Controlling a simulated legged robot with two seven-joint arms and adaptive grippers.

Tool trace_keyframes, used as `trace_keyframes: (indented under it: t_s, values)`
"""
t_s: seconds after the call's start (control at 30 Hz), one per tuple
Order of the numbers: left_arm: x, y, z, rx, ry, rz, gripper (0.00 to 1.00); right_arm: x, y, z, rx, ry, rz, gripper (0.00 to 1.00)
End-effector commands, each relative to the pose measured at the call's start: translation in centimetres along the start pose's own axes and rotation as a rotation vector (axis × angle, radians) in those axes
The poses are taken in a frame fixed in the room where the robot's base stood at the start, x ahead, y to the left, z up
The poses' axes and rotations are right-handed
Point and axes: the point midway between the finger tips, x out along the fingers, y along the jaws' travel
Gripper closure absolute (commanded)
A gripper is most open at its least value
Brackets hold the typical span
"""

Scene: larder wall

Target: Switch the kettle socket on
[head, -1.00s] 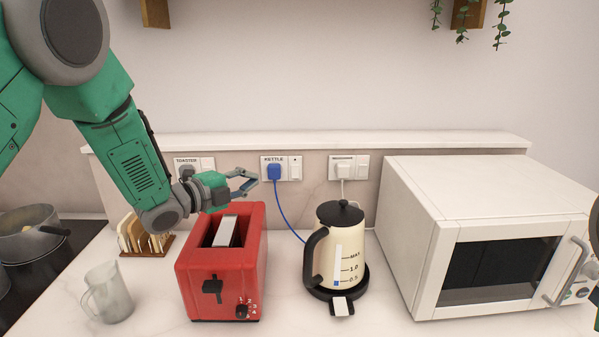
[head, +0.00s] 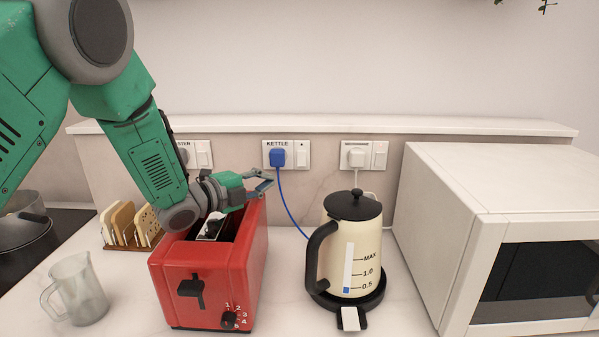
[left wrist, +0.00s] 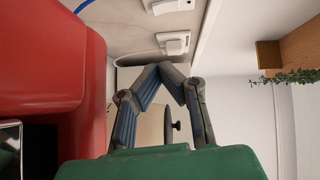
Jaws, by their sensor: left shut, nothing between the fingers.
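The kettle socket (head: 270,165) is on the back wall, labelled KETTLE. A blue plug (head: 277,157) fills its left part and a white rocker switch (head: 302,155) sits at its right; I cannot tell the switch's position. The cream kettle (head: 346,250) with a black lid stands on its base below. My left gripper (head: 271,180) is shut and empty, over the red toaster's far end, just below and left of the blue plug in the picture. In the left wrist view the gripper's fingertips (left wrist: 164,66) meet. My right gripper is out of view.
The red toaster (head: 207,280) stands under my left arm. A toast rack (head: 130,228) and glass jug (head: 77,292) are at left. A blue cord (head: 287,208) hangs below the plug.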

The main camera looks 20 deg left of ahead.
Motion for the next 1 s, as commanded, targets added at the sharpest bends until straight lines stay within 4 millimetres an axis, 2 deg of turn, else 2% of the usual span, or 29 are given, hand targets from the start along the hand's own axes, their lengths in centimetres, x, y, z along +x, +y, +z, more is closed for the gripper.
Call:
trace_keyframes:
  t_s: [0.23, 0.37, 0.57, 0.83, 1.0]
  values:
    - [0.1, 0.0, 0.1, 0.0, 0.0, 0.0, 1.0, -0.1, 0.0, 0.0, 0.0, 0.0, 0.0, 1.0]
    - [0.8, 0.0, 0.1, 0.0, 0.001, 0.0, 1.0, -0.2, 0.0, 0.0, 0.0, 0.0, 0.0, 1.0]
    - [4.1, -0.1, 0.0, 0.001, 0.002, 0.0, 1.0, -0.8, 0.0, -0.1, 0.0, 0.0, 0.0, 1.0]
    - [10.0, -0.1, 0.0, 0.0, 0.002, 0.0, 1.0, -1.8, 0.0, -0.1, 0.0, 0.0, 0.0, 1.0]
    - [11.7, -0.1, 1.7, -0.001, -0.002, -0.001, 1.0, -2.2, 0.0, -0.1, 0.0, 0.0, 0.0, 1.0]
